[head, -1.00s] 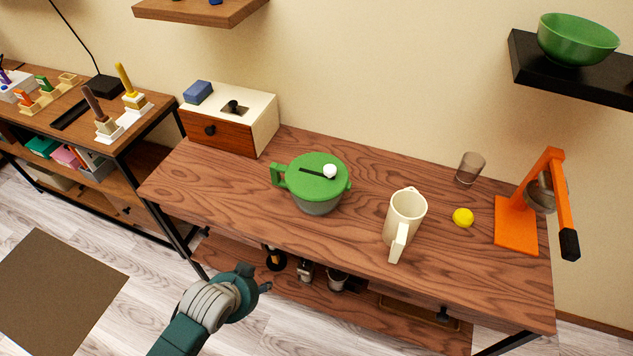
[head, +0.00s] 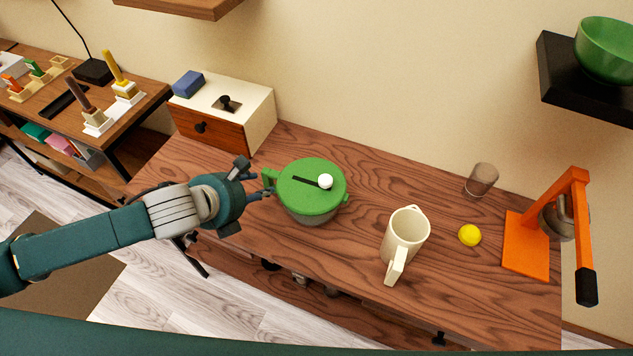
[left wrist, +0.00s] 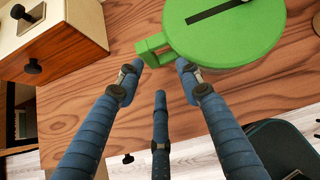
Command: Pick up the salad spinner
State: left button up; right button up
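The salad spinner (head: 312,190) stands upright on the wooden table, with a green lid, a white knob, a dark slot and a green side handle facing left. In the left wrist view its lid (left wrist: 235,28) fills the top right. My left gripper (head: 262,184) is beside the spinner on its left, at the handle. In the left wrist view my left gripper (left wrist: 160,72) has its fingers spread, with the handle (left wrist: 152,48) just beyond and between the tips. I cannot tell whether a finger touches it. My right gripper is in neither view.
A cream pitcher (head: 405,240), yellow ball (head: 470,235), glass (head: 481,180) and orange press (head: 530,245) stand to the right. A white box with a wooden drawer (head: 225,112) stands behind left. A black shelf (head: 570,80) juts out at upper right. The table front is bare.

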aim_at(263, 178)
pick_arm(q)
jog(key=shift+m, duration=0.8)
jog(key=w+f, duration=0.2)
jog(key=w, duration=0.1)
jog(key=w+a+f, duration=0.1)
jog(key=shift+w, duration=0.25)
jog(key=p+x, duration=0.1)
jog(key=x, duration=0.4)
jog(key=shift+w+d+f, duration=0.1)
jog(key=shift+w+f, duration=0.05)
jog(key=shift+w, duration=0.05)
jog(key=shift+w+f, duration=0.15)
grip_shut()
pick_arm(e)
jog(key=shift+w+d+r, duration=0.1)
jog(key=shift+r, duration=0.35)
